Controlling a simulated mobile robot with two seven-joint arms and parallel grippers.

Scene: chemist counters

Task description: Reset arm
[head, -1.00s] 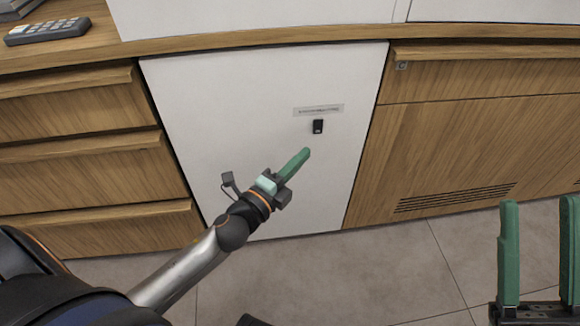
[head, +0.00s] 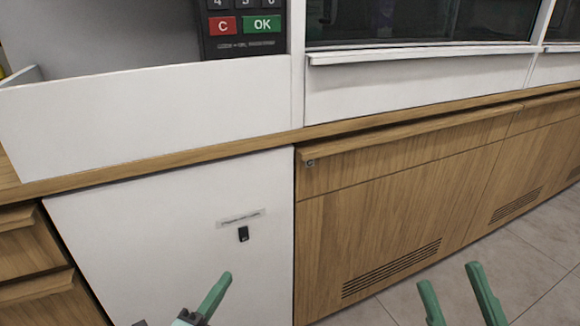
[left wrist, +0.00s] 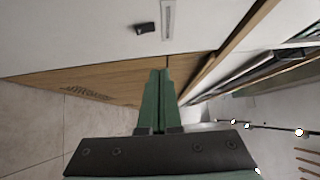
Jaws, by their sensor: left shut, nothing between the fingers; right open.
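My left gripper (head: 214,296) is low in the head view, in front of the white cabinet panel (head: 150,240). It also shows in the left wrist view (left wrist: 159,75), where its green fingers are together with nothing between them. My right gripper (head: 450,282) is at the bottom right of the head view. Its two green fingers stand apart with nothing visible between them, over the floor in front of the wooden cabinets. Most of both arms is out of view.
A small black device (head: 243,234) and a label strip (head: 241,218) are on the white panel. Wooden cabinets (head: 400,215) with vents stand to the right. A keypad (head: 244,24) with C and OK keys shows above the counter edge. Tiled floor (head: 545,255) is clear at right.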

